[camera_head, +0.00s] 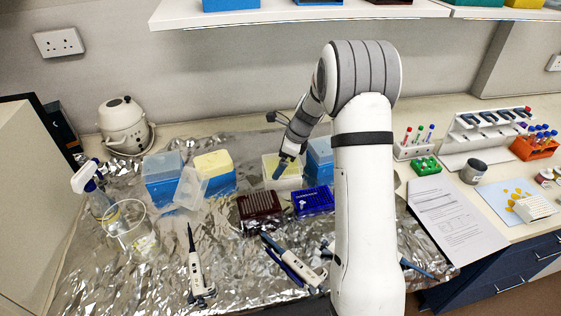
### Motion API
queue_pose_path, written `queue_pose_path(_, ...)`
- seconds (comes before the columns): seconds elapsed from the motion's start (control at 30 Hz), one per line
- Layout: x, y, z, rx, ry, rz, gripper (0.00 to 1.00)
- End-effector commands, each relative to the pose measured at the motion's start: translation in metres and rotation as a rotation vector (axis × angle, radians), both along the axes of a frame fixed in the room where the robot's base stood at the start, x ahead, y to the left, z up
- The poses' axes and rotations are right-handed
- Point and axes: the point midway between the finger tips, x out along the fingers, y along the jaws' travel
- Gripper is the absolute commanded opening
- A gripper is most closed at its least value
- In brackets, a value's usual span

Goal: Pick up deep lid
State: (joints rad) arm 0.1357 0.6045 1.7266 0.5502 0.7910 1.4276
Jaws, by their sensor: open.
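A clear, translucent lid (191,188) leans at a tilt beside the blue boxes at left centre; it looks like the deep lid, but I cannot be sure. My gripper (279,171) is open and points down over a pale box with a yellow top (284,182), well to the right of the lid. I cannot tell whether its tips touch that box. The fingers are small and partly merged in this view. My arm hides part of the bench on the right.
A blue box with a pale cover (164,185) and a yellow-topped box (213,172) stand by the lid. A glass beaker (131,238) is front left. A brown rack (259,207) and a blue rack (314,202) sit before my gripper. Pipettes (197,274) lie on foil.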

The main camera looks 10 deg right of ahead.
Motion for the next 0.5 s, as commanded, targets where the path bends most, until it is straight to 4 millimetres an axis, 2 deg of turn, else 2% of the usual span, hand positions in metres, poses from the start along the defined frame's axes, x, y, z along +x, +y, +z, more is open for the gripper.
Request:
queue_pose_path(0.2, 0.0001, 0.0001, -0.0004, 0.0, -0.001, 0.001, 0.99)
queue_pose_path(0.5, 0.0001, 0.0, -0.0002, 0.0, -0.001, 0.001, 0.75)
